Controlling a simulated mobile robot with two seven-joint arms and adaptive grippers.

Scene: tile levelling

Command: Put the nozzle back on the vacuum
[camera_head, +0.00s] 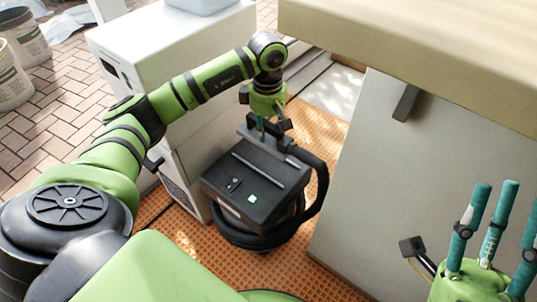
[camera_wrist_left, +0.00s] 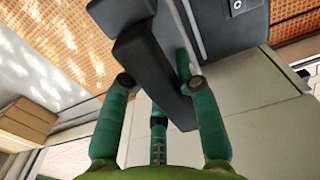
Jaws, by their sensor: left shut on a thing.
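The vacuum (camera_head: 232,205) is a dark boxy unit with a lit green square on its top, standing on the orange floor mat. Its corner also shows at the top right of the left wrist view (camera_wrist_left: 228,25). My left gripper (camera_head: 268,126) is just above the vacuum's back edge. In the left wrist view its teal fingers (camera_wrist_left: 155,72) are closed around a dark grey angular piece, the nozzle (camera_wrist_left: 140,50). The nozzle is close to the vacuum; whether they touch cannot be told. My right gripper (camera_head: 496,222) has its fingers spread, empty, at the lower right.
A black hose (camera_head: 319,178) curves around the vacuum's right side. A white cabinet (camera_head: 150,50) stands behind to the left, and a counter with a pale wooden top (camera_head: 430,50) stands to the right. Buckets (camera_head: 20,45) are at the far left on brick paving.

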